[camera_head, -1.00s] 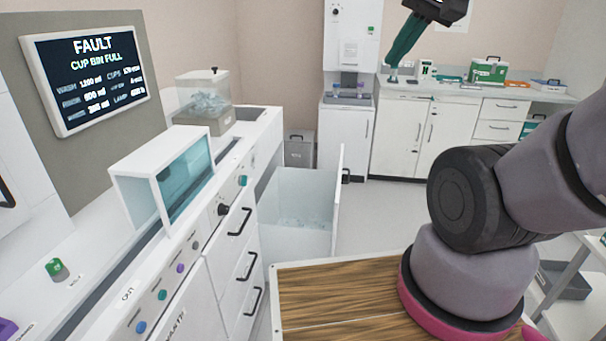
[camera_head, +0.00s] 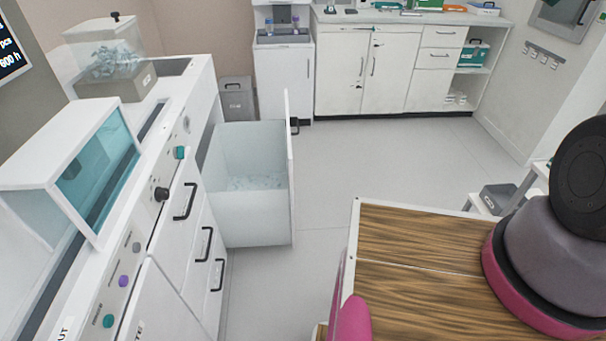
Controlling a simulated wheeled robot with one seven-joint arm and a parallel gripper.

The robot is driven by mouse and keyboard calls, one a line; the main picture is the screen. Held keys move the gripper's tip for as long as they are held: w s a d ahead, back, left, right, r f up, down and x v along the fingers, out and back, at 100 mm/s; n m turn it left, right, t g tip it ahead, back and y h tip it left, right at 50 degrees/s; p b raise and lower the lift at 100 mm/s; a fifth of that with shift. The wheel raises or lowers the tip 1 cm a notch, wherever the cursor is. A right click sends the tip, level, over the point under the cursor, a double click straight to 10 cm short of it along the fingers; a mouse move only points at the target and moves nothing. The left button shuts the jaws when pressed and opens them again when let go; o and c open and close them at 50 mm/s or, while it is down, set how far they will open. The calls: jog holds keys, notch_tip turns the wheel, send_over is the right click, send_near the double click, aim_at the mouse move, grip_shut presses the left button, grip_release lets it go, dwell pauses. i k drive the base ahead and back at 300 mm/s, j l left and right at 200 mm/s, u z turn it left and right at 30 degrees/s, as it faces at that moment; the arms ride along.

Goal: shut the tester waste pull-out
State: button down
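The waste pull-out (camera_head: 245,215) stands open, drawn out to the right from the white tester bench (camera_head: 175,235). It is a translucent bin with many small pale pieces on its bottom. Its tall white front panel (camera_head: 290,170) is seen nearly edge-on, with a black handle (camera_head: 294,126) on its outer side near the top. A gap of floor lies between the panel and my wooden-topped base. My gripper is out of view; only lower arm parts show at the right edge.
A grey bin (camera_head: 237,100) stands behind the pull-out. White cabinets (camera_head: 362,75) line the back wall. Drawer handles (camera_head: 185,202) stick out of the bench front. A stool or step (camera_head: 490,200) stands at the right. The floor (camera_head: 390,160) right of the pull-out is clear.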

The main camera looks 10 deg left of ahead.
aim_at(245, 174)
jog(key=i+l, duration=0.1)
jog(key=i, duration=0.8)
jog(key=i+u, duration=0.1)
jog(key=i, duration=0.75)
jog(key=i+j, duration=0.15)
jog(key=i, duration=1.45)
jog(key=i+l+z, duration=0.2)
jog(key=i+z, duration=0.5)
jog(key=z, duration=0.2)
jog(key=i+z, duration=0.4)
jog(key=i+j+z, duration=0.2)
jog(key=i+z, duration=0.5)
jog(key=z, duration=0.2)
jog(key=i+z, duration=0.3)
jog(key=z, duration=0.15)
jog(key=i+j+z, duration=0.1)
jog(key=i+z, duration=0.15)
jog(key=z, duration=4.8)
jog(key=i+z, duration=0.1)
jog(key=z, duration=0.3)
jog(key=i+j+z, duration=0.3)
jog(key=i+j, duration=0.15)
